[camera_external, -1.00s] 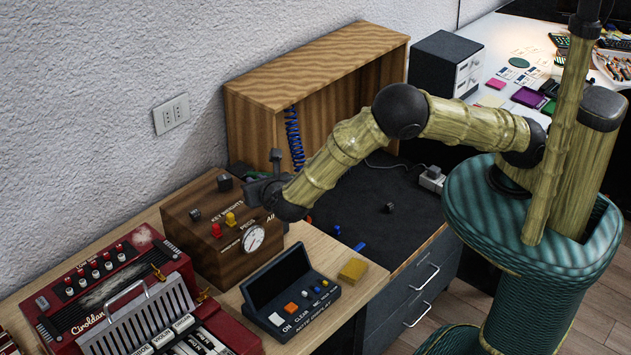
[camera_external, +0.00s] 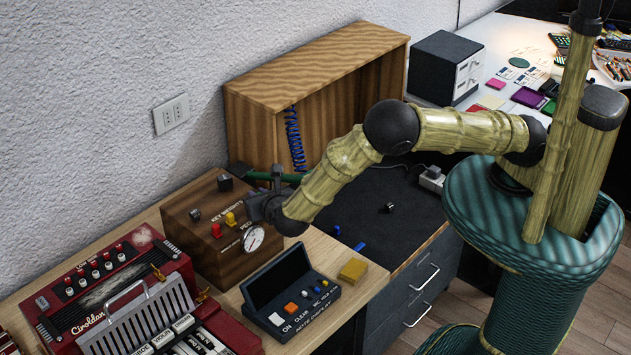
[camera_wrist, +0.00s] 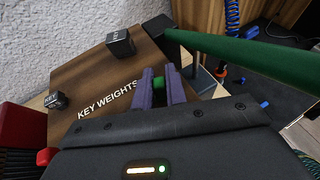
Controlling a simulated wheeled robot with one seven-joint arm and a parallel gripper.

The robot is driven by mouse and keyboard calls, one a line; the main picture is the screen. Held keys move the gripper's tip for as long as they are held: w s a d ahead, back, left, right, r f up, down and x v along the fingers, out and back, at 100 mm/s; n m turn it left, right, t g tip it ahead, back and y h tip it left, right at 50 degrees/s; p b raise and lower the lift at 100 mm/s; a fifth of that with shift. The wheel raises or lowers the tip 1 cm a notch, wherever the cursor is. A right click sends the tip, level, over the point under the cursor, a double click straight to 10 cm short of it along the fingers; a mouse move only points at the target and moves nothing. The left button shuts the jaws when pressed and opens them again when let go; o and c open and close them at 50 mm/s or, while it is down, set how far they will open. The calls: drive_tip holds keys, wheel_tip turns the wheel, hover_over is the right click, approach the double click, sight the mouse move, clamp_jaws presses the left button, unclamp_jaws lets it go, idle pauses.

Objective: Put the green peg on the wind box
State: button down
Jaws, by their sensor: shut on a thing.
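The wind box (camera_external: 205,258) is a brown wooden box with a round gauge on its front. Its top, lettered KEY WEIGHTS, also shows in the wrist view (camera_wrist: 88,82). A red peg (camera_external: 216,230) and a yellow peg (camera_external: 230,219) stand on it. My gripper (camera_external: 253,206) is over the right part of the box top. In the wrist view its purple fingers (camera_wrist: 160,88) are shut on the green peg (camera_wrist: 158,84), of which only a small part shows between them. Whether the peg touches the box cannot be told. The external view hides the peg behind the gripper.
Dark weights (camera_wrist: 121,43) sit on the box top. A green tube (camera_wrist: 240,55) runs close to the right of my fingers. A note display (camera_external: 300,298) and a yellow block (camera_external: 353,270) stand in front. A red accordion (camera_external: 110,285) is at left; a wooden cabinet (camera_external: 300,75) stands behind.

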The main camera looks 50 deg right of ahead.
drive_tip(key=c, duration=1.4)
unclamp_jaws()
drive_tip(key=shift+c, duration=0.2)
drive_tip(key=shift+r, duration=0.2)
drive_tip(key=shift+s+a, duration=0.2)
drive_tip(key=shift+s, duration=0.1)
drive_tip(key=b+v, duration=0.1)
drive_tip(key=v, duration=1)
drive_tip(key=shift+r+b, duration=0.2)
drive_tip(key=shift+b, duration=0.15)
drive_tip(key=shift+s, duration=0.1)
